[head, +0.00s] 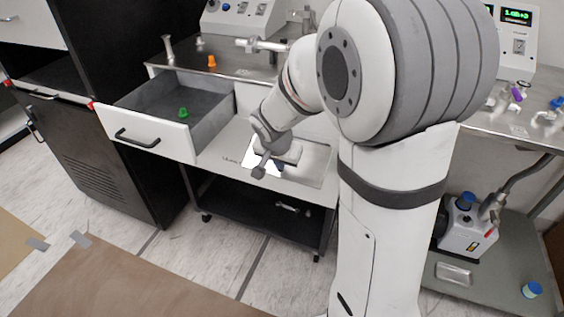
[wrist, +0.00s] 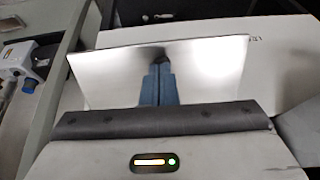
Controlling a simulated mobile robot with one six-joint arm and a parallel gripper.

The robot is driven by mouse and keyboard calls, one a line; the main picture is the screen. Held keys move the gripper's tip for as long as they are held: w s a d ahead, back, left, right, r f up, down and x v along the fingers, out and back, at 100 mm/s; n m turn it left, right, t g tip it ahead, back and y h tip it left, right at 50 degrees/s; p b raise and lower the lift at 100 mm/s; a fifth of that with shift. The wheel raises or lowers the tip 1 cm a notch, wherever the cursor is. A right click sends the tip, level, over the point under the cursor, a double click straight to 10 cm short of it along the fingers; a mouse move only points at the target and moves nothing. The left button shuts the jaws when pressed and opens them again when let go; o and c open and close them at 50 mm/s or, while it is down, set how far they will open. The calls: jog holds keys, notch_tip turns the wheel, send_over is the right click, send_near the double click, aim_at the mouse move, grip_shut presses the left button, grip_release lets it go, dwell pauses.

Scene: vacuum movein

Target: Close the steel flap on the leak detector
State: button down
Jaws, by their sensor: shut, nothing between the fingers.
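The leak detector is the white-fronted cart (head: 232,150) under the steel bench, with partial dark lettering on its top face. Its steel flap (head: 312,165) is a shiny plate on that face, partly hidden by my wrist. In the wrist view the flap (wrist: 215,65) fills the middle, its left corner reaching past the white panel's edge. Its exact angle is unclear. My gripper (head: 279,166) is shut and empty. In the wrist view its blue fingers (wrist: 160,70) lie in front of the flap, with their dark reflection meeting the tips; I cannot tell whether they touch.
An open drawer (head: 160,140) with a green piece (head: 183,113) inside stands left of the flap. An orange piece (head: 212,62) sits on the bench. A pump (head: 468,225) stands on the lower shelf at right.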

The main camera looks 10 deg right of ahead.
aim_at(281, 177)
jog(key=f+b, duration=0.4)
jog(key=b, duration=0.1)
jog(key=f+b, duration=0.3)
jog(key=shift+w+d, duration=0.3)
jog(key=shift+w, duration=0.1)
jog(key=w+d+f+b, duration=0.3)
jog(key=w+f+b, duration=0.1)
jog(key=f+b, duration=0.1)
jog(key=shift+w, duration=0.3)
jog(key=shift+w+d+f, duration=0.1)
jog(key=shift+d+f, duration=0.1)
dwell(0.7)
